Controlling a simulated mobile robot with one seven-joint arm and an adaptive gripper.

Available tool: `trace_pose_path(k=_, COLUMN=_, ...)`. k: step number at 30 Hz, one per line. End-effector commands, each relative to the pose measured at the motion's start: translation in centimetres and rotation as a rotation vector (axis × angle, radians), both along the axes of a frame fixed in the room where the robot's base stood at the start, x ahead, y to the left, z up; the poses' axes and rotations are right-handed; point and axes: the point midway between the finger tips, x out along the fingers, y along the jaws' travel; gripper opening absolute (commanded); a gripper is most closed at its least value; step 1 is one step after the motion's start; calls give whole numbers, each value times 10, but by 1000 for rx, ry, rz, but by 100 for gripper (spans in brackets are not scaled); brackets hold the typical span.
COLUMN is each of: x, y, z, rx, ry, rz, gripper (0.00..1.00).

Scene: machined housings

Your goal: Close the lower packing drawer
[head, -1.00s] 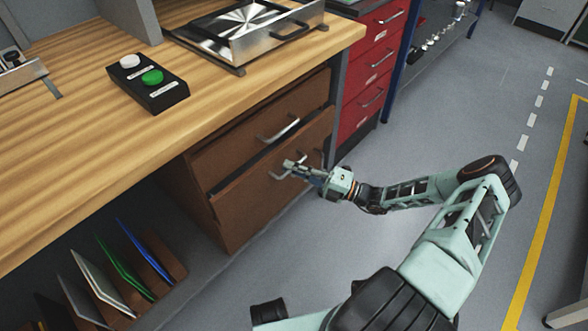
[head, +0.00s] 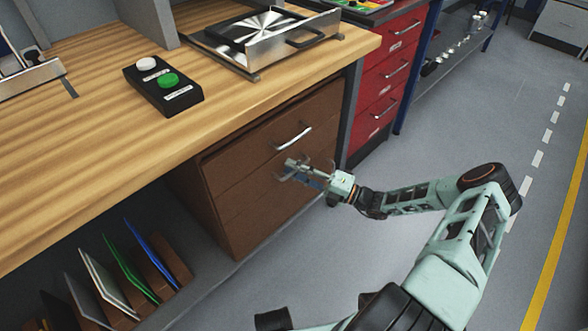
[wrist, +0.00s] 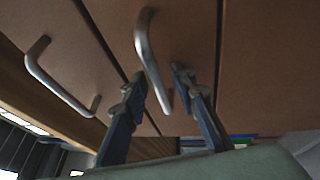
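The lower packing drawer (head: 250,206) is the brown front under the bench. It looks flush or nearly flush with the upper drawer front (head: 245,152), with no open gap visible above it. Its handle is mostly hidden behind my gripper in the head view. In the wrist view, the lower drawer's metal handle (wrist: 144,42) reaches down between my fingers. My gripper (head: 290,168) is at the handle, and its fingertips (wrist: 157,80) are spread apart, with space around the bar. The upper drawer's handle (head: 294,138) is free; it also shows in the wrist view (wrist: 55,82).
The wooden bench top (head: 90,130) overhangs the drawers and carries a button box (head: 163,86) and a metal fixture (head: 268,35). A red drawer cabinet (head: 386,82) stands just beyond. Folders (head: 125,268) stand upright at lower left. The grey floor at right is open.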

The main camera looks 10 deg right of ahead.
Motion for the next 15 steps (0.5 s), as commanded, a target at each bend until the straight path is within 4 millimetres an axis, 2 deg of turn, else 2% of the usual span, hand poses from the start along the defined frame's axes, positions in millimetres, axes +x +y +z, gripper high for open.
trace_pose_path(k=5, x=-10, y=-19, z=-4, rx=-3, ry=0, rz=-3, gripper=26)
trace_pose_path(k=15, x=-46, y=-78, z=-16, rx=-3, ry=1, rz=-3, gripper=26)
